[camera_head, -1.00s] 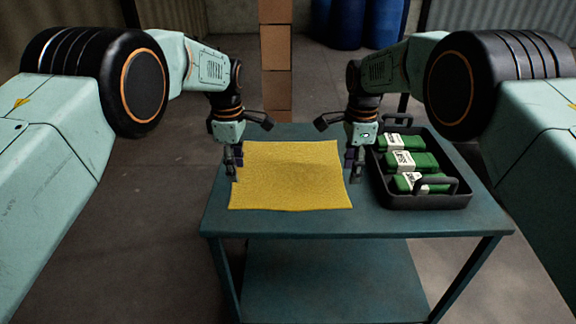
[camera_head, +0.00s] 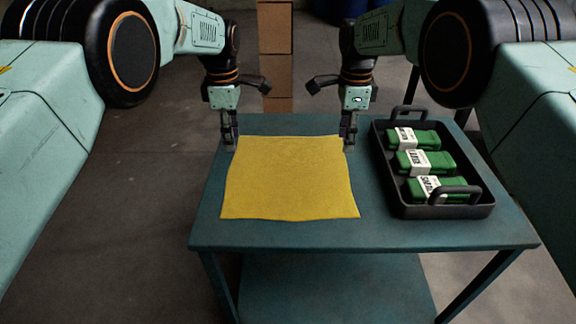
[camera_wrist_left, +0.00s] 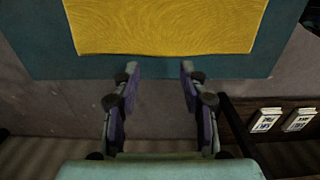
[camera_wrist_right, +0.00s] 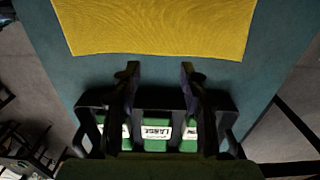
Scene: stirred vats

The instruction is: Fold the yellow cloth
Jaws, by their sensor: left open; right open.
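The yellow cloth (camera_head: 290,180) lies spread flat on the blue-green table, a rough square with slightly wavy edges. It also fills the top of the left wrist view (camera_wrist_left: 165,25) and the right wrist view (camera_wrist_right: 160,25). My left gripper (camera_head: 230,147) is at the cloth's far left corner, open and empty; its two fingers (camera_wrist_left: 158,70) stand apart in its wrist view. My right gripper (camera_head: 348,147) is at the far right corner, also open and empty, with its fingers (camera_wrist_right: 160,70) apart. I cannot tell whether the fingertips touch the cloth.
A black tray (camera_head: 446,211) with raised handles stands right of the cloth, holding three green packs (camera_head: 425,162) with white labels. Bare table (camera_head: 300,236) shows in front of the cloth. A stack of brown boxes (camera_head: 275,50) stands behind the table.

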